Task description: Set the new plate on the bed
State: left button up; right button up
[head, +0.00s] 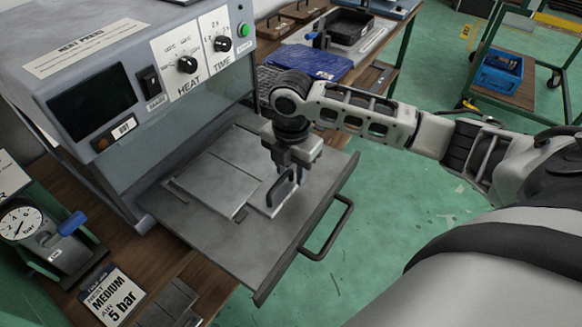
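A flat grey plate (215,183) lies on the bed (210,238), a dark grey tray pulled out from the front of the heat press (120,75). A narrower, lighter plate part with a dark upright loop handle (283,190) is at the plate's right end. My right gripper (288,178) points down right at this handle, its fingers beside or around it. Whether they are closed on it is hard to tell. Part of another dark grey plate-like piece (170,306) shows on the bench at the bottom. My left gripper is out of view.
The bed has a front bar handle (328,230) over the green floor. A trolley with a blue crate (500,72) stands at upper right.

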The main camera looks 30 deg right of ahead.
jog(key=shift+s+f, duration=0.15)
jog(key=shift+r, duration=0.4)
notch_tip(320, 180, up, 16)
jog(key=shift+f, duration=0.25)
jog(key=shift+f, duration=0.1)
